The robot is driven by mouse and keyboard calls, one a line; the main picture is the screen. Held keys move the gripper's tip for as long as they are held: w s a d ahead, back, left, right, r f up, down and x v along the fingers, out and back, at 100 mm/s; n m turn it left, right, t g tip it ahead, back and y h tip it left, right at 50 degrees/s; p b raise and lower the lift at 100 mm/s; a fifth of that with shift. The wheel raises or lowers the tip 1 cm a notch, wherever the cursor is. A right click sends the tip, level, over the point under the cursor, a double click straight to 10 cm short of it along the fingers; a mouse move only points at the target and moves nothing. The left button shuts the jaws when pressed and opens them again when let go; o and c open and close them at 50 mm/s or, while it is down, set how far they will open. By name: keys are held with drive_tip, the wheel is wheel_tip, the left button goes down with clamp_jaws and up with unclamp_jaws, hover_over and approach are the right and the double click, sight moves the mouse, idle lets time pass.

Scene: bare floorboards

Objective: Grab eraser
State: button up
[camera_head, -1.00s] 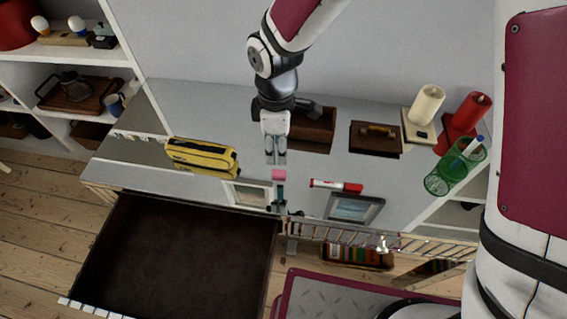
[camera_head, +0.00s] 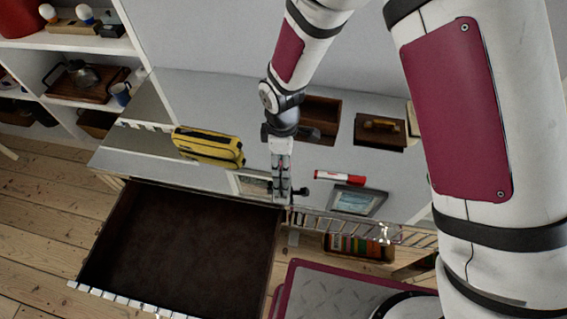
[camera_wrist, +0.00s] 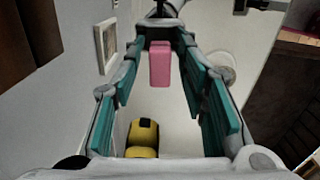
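The eraser is a small pink block (camera_wrist: 160,64), seen in the wrist view between the far ends of my teal-padded fingers. Narrow gaps show on both sides of it, so my gripper (camera_wrist: 160,58) looks open around it, not closed on it. In the head view my gripper (camera_head: 281,190) points down over the front part of the grey top and hides the eraser.
A yellow case (camera_head: 208,148) lies to the left. A red-and-white marker (camera_head: 340,178) and picture frame (camera_head: 357,200) lie close on the right. Brown boxes (camera_head: 380,132) stand behind. An open drawer (camera_head: 180,240) is in front.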

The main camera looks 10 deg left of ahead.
drive_tip(key=c, duration=0.9)
drive_tip(key=shift+r, duration=0.15)
drive_tip(key=shift+c, duration=0.2)
